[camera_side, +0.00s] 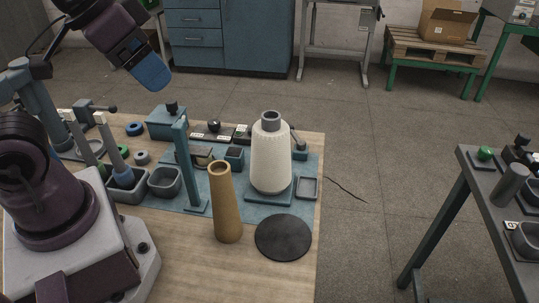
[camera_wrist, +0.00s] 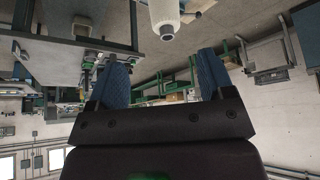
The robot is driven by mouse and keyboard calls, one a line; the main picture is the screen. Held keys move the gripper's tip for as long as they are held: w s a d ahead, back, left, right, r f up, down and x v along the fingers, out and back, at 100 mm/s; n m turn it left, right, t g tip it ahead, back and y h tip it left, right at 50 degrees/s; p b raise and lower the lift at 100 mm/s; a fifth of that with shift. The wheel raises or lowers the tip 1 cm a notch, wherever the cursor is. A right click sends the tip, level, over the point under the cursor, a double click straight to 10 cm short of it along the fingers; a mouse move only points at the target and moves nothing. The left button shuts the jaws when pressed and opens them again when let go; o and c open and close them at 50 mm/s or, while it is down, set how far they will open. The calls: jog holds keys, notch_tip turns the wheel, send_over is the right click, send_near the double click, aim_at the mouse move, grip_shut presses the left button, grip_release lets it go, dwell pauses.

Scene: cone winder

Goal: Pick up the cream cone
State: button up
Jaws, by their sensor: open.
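The cream cone (camera_side: 271,158) stands upright on a blue base at the right of the mat, its dark tube end at the top. In the wrist view the cream cone (camera_wrist: 165,12) shows at the top edge, partly cut off, its dark end towards the picture's bottom. My gripper (camera_side: 151,76) is raised at the upper left of the side view, well apart from the cone. In the wrist view the blue fingers of my gripper (camera_wrist: 161,78) stand wide apart with nothing between them.
A tan bare cone (camera_side: 226,205) and a black disc (camera_side: 283,237) are in front of the cream cone. A teal post (camera_side: 185,165) stands left of it. Grey bins (camera_side: 164,182) are farther left. A second table (camera_side: 480,200) is at the right, across open floor.

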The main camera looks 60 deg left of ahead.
jog(key=o, duration=0.4)
